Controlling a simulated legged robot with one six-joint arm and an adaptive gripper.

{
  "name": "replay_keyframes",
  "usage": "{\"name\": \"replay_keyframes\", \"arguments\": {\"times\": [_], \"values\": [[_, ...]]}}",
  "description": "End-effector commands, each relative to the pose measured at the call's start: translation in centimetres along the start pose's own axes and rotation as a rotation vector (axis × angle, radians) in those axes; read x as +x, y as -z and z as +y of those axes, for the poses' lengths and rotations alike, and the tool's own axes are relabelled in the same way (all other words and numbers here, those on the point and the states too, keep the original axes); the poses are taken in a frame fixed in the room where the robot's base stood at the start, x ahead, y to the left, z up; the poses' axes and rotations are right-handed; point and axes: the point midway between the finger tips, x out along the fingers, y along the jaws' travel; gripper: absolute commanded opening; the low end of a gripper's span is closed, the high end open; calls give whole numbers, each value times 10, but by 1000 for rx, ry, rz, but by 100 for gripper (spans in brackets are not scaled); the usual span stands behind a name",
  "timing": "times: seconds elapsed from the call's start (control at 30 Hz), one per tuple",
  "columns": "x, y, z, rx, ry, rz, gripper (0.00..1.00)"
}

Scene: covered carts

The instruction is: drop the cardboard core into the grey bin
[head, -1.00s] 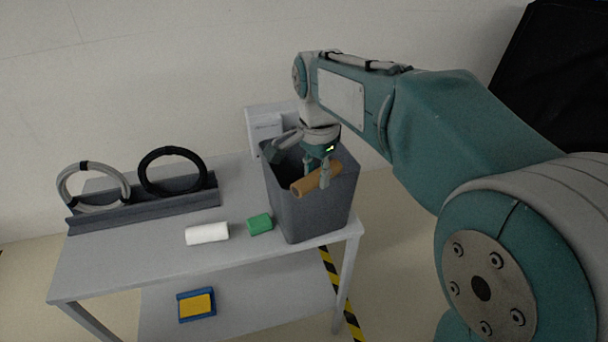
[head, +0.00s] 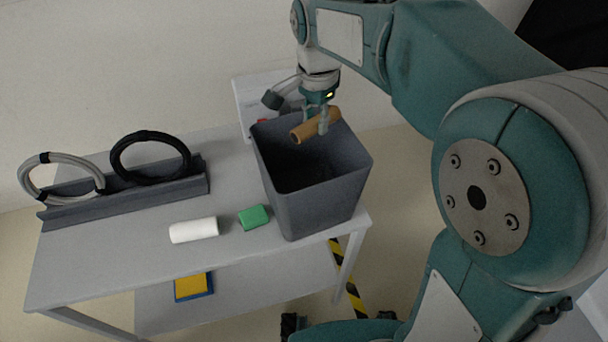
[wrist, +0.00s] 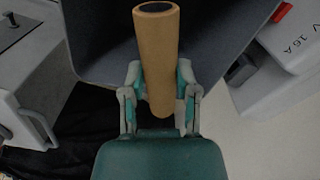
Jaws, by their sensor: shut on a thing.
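The cardboard core (head: 303,131) is a short brown tube. My gripper (head: 317,126) is shut on it and holds it over the back part of the grey bin's opening. In the wrist view the core (wrist: 156,50) lies lengthwise between the two fingers of my gripper (wrist: 160,88), with its dark hollow end away from the palm. The grey bin (head: 325,205) stands upright at the right end of the table. Its dark inside shows below the core in the head view, and the part of it that shows looks empty.
A white roll (head: 194,230) and a green block (head: 254,217) lie left of the bin on the grey table (head: 120,255). A grey ring (head: 60,165) and a black ring (head: 150,136) stand in a rack. A white box (head: 252,95) is behind the bin.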

Motion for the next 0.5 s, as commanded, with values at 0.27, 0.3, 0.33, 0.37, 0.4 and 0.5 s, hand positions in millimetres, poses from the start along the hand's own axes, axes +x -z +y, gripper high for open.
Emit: {"name": "replay_keyframes", "arguments": {"times": [0.27, 0.3, 0.33, 0.37, 0.4, 0.5], "values": [[29, 0, 0, 0, -1, -1, 21], [31, 0, 0, 0, -2, -1, 21], [32, 0, 0, 0, -1, -1, 21], [33, 0, 0, 0, -1, 0, 21], [34, 0, 0, 0, 0, 0, 21], [34, 0, 0, 0, 1, 0, 21]]}}
